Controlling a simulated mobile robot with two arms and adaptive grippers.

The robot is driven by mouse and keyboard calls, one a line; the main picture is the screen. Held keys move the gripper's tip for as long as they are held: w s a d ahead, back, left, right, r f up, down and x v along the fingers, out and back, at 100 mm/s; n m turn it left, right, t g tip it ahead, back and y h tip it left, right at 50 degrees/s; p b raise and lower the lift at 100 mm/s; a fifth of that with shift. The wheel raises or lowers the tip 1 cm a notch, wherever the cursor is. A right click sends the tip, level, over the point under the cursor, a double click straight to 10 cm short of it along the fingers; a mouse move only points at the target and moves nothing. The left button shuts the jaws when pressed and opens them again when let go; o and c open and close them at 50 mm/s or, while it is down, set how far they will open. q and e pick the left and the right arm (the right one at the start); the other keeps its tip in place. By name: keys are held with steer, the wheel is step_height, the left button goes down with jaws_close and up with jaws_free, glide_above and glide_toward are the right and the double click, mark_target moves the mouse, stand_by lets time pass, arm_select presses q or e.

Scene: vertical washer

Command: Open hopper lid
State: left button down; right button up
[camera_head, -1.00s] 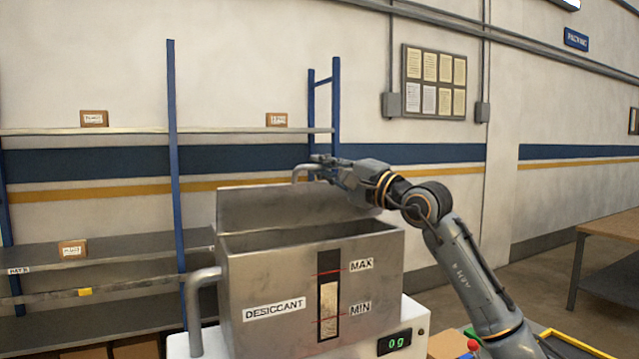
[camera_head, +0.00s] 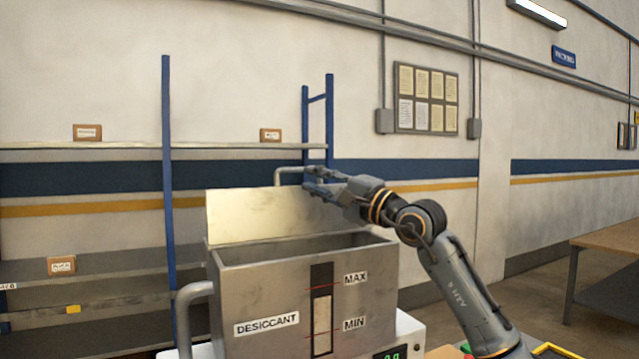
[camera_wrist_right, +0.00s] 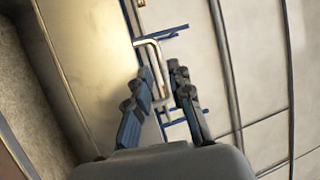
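The metal hopper (camera_head: 250,285), marked DESICCANT with MAX and MIN lines, stands in the head view, its top uncovered. Its lid (camera_head: 258,214) stands raised, about upright, along the back edge. The lid's bent handle (camera_head: 292,170) is at the top; it also shows in the wrist view (camera_wrist_right: 158,62). My right gripper (camera_head: 318,182) is beside the handle at the lid's top right. In the wrist view its fingers (camera_wrist_right: 164,90) are apart, with the handle between them; I cannot tell whether they touch it. My left gripper is not in view.
A white scale (camera_head: 410,330) is under the hopper. A side pipe (camera_head: 183,312) sticks out at the hopper's left. Shelving (camera_head: 85,262) with small boxes stands behind on the left. A table (camera_head: 612,245) is at the right. The wall is behind the lid.

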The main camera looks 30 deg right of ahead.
steer(key=v, duration=1.2)
stand_by(0.5)
